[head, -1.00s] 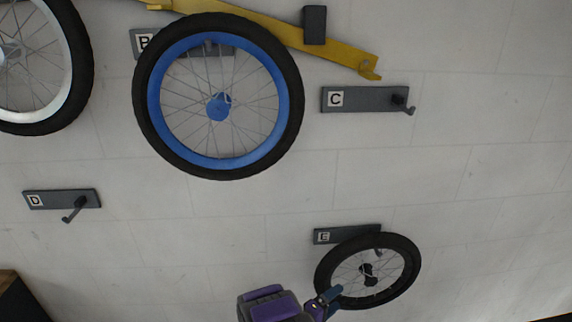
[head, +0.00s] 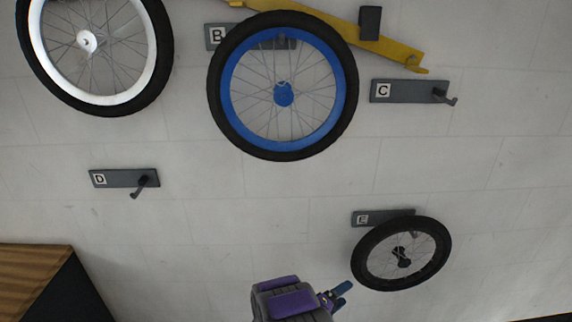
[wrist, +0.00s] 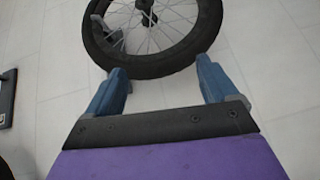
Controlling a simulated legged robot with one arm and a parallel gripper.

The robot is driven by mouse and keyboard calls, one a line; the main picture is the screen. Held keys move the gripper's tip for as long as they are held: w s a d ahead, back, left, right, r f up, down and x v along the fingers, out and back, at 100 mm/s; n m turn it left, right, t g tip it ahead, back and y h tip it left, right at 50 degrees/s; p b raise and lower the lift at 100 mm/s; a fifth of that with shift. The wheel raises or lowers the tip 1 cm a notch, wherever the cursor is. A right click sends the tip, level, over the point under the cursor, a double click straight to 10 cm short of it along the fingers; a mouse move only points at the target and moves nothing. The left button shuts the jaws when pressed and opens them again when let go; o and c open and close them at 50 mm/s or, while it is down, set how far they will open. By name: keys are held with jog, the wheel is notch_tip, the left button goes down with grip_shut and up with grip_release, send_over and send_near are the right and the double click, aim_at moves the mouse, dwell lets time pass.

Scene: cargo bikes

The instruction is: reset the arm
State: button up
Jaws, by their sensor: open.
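My purple arm ends in my gripper (head: 342,293), low in the middle of the head view. In the wrist view my gripper (wrist: 160,82) shows two blue fingers spread apart, with nothing between them. A small black wheel (head: 372,270) hangs at hook plate E (head: 366,217) in the head view, just right of my gripper and apart from it. The same wheel shows in the wrist view (wrist: 150,66), beyond the fingertips.
A blue-rimmed wheel (head: 346,90) hangs at plate B (head: 216,38), and a white-rimmed wheel (head: 160,45) is at upper left. Plates C (head: 408,92) and D (head: 115,178) have bare hooks. A yellow bar (head: 395,48) is at the top. A wooden-topped box (head: 35,270) stands lower left.

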jog(key=w+a+r+m+y, duration=0.2)
jog(key=w+a+r+y, duration=0.4)
jog(key=a+r+y, duration=0.4)
jog(key=s+a+r+g+y, duration=0.3)
jog(key=s+a+r+y, duration=0.2)
jog(key=s+a+r, duration=0.45)
jog(key=s+d+r+m+g, duration=0.1)
jog(key=s+d+r+g, duration=0.2)
jog(key=s, duration=1.1)
jog(key=s+d+r+m+g+h, duration=0.1)
jog(key=s+d, duration=0.5)
jog(key=s, duration=0.8)
jog(key=s+d+r+m+g, duration=0.2)
jog(key=s+d+r+g, duration=0.3)
jog(key=s, duration=0.9)
jog(key=shift+d+r+m+h, duration=0.2)
jog(key=shift+r+m+h, duration=0.1)
jog(key=shift+r, duration=0.2)
jog(key=shift+a, duration=0.1)
